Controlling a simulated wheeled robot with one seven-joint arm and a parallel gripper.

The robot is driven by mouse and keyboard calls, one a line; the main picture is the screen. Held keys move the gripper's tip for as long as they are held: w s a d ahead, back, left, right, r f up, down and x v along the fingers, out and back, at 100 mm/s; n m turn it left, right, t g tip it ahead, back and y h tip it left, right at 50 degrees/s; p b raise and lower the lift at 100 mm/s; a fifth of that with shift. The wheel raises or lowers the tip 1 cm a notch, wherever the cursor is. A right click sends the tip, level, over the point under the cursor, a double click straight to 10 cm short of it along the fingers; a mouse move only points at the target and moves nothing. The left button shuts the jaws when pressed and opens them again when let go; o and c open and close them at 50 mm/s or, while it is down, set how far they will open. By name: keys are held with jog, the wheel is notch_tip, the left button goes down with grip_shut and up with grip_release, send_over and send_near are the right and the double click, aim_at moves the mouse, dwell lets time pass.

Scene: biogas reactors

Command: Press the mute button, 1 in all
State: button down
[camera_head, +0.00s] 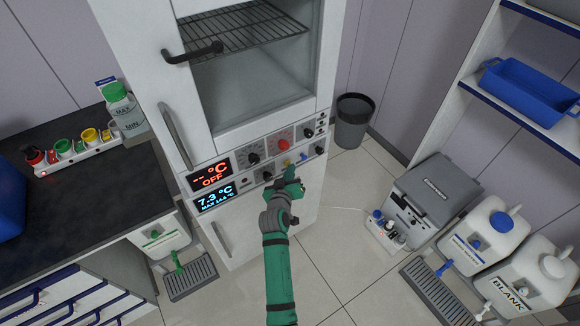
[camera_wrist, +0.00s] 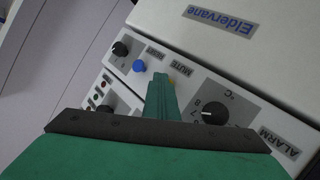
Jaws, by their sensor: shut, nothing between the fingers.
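The control panel (camera_head: 300,148) runs across the front of the white cabinet, below its upper door. The MUTE label (camera_wrist: 182,64) is upside down in the wrist view. Beside it a yellow button (camera_wrist: 171,82) peeks out from behind my fingertips, mostly hidden. My gripper (camera_wrist: 163,80) is shut and empty, with its tips right at the yellow button. I cannot tell whether they touch it. In the head view my gripper (camera_head: 290,170) is just in front of the lower panel row.
A blue button (camera_wrist: 138,66) by the RESET label and a black knob (camera_wrist: 120,48) are close by. A larger knob (camera_wrist: 214,112) is on the other side. A red button (camera_head: 283,145) is in the upper row. Displays (camera_head: 213,202) are at left.

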jog(key=shift+s, duration=0.1)
jog(key=shift+s+d, duration=0.7)
jog(key=shift+s, duration=0.25)
jog(key=shift+s+d, duration=0.75)
jog(key=shift+s, duration=0.25)
jog(key=shift+s+d, duration=0.75)
jog(key=shift+s, duration=0.25)
